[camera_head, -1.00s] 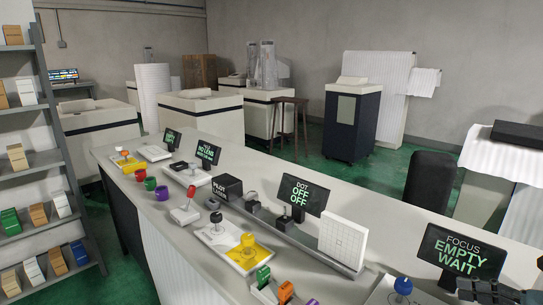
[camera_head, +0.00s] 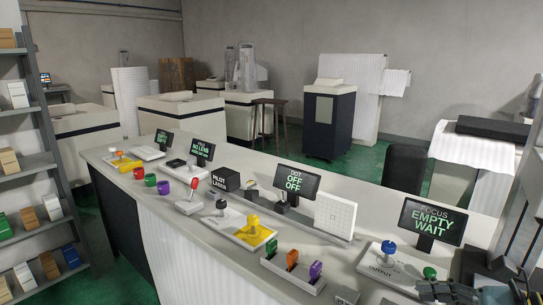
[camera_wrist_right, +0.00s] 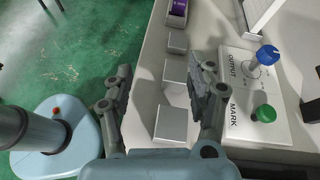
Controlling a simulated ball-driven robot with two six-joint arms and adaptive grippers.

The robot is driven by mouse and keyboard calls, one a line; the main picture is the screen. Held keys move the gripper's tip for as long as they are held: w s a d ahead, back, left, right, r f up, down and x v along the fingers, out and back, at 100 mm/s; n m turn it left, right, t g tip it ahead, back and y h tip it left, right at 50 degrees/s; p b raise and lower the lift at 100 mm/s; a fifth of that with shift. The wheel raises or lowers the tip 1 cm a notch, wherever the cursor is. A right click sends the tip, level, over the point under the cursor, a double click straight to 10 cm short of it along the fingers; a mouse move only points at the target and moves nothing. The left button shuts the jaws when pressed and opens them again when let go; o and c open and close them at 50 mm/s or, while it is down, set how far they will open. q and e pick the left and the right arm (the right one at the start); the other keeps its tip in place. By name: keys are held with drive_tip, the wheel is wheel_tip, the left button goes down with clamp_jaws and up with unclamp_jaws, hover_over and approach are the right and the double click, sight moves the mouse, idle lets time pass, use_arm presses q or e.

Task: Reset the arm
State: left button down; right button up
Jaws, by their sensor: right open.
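My right gripper (camera_head: 455,291) shows at the bottom right of the head view, over the near edge of the long counter (camera_head: 215,252). In the wrist view my right gripper (camera_wrist_right: 160,82) has its two dark fingers spread apart with nothing between them. Below them lie the counter edge and small grey blocks (camera_wrist_right: 174,70). The control panel (camera_wrist_right: 245,90) marked OUTPUT and MARK is to the right of the fingers, with a blue knob (camera_wrist_right: 267,55) and a green knob (camera_wrist_right: 264,113). My left gripper is in neither view.
On the counter are a FOCUS screen (camera_head: 433,222) reading EMPTY WAIT, a DOT screen (camera_head: 297,181) reading OFF OFF, a white gridded plate (camera_head: 335,215) and a tray of coloured pieces (camera_head: 292,273). A shelf (camera_head: 30,165) stands at left.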

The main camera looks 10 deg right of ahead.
drive_tip(key=s+a+f+n+g+h, duration=0.2)
drive_tip(key=s+a+n+g, duration=0.4)
drive_tip(key=s+a+n, duration=0.95)
drive_tip(key=d+r+n+h, duration=0.7)
drive_tip(key=d+n+h, duration=0.1)
drive_tip(key=n, duration=0.3)
drive_tip(key=s+d+f+b, duration=0.1)
drive_tip(key=s+f+b, duration=0.15)
drive_tip(key=f, duration=1.45)
drive_tip(key=s+d+f+b, duration=0.1)
drive_tip(key=d+f+b, duration=0.15)
drive_tip(key=f, duration=1.35)
use_arm(q)
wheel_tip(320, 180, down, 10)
drive_tip(key=b, duration=0.5)
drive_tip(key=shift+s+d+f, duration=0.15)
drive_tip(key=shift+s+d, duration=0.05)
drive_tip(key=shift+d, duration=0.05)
use_arm(e)
drive_tip(key=s+f+g, duration=0.2)
drive_tip(key=s+f, duration=1.5)
drive_tip(key=f, duration=0.3)
drive_tip(key=shift+s+m, duration=0.3)
drive_tip(key=shift+m, duration=0.15)
